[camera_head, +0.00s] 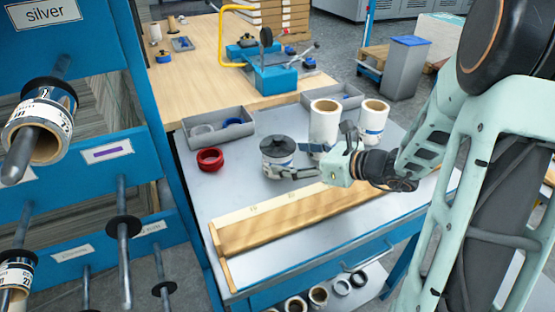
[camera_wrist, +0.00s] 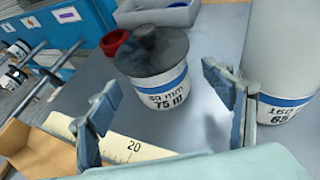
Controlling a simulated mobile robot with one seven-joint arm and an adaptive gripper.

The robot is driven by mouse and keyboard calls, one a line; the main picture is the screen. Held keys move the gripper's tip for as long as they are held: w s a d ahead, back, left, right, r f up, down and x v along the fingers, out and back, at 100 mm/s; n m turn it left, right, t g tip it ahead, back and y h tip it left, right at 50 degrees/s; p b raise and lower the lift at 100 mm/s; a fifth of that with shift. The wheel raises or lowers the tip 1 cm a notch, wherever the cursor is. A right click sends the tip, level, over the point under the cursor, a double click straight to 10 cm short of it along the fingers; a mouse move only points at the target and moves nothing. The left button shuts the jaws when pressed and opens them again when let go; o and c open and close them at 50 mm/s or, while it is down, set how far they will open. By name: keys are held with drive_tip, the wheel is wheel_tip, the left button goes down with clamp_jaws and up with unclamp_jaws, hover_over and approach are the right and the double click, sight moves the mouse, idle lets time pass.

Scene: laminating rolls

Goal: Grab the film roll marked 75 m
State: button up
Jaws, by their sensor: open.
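The film roll marked 75 m (camera_wrist: 163,92) stands upright on the grey table top, with a dark round flanged cap (camera_wrist: 152,48) over its upper end. In the head view the same roll (camera_head: 275,160) is left of my gripper (camera_head: 303,161). In the wrist view my gripper (camera_wrist: 158,80) is open, with one finger to each side of the roll in the picture. The roll appears beyond the fingertips, and nothing is held. Whether a finger touches it I cannot tell.
Two taller white rolls, one nearer (camera_head: 324,121) and one behind (camera_head: 373,121), stand close on the right. A red ring (camera_head: 210,159) and a grey bin (camera_head: 214,127) are to the left. A wooden rail with a ruler (camera_head: 290,220) lies in front.

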drive_tip(key=b+x, duration=0.1)
drive_tip(key=x, duration=0.4)
drive_tip(key=shift+s+a+r, duration=0.1)
drive_tip(key=shift+a, duration=0.05)
drive_tip(key=shift+c, duration=0.6)
drive_tip(key=c, duration=1.5)
drive_tip(key=shift+c, duration=0.6)
drive_tip(key=shift+r, duration=0.1)
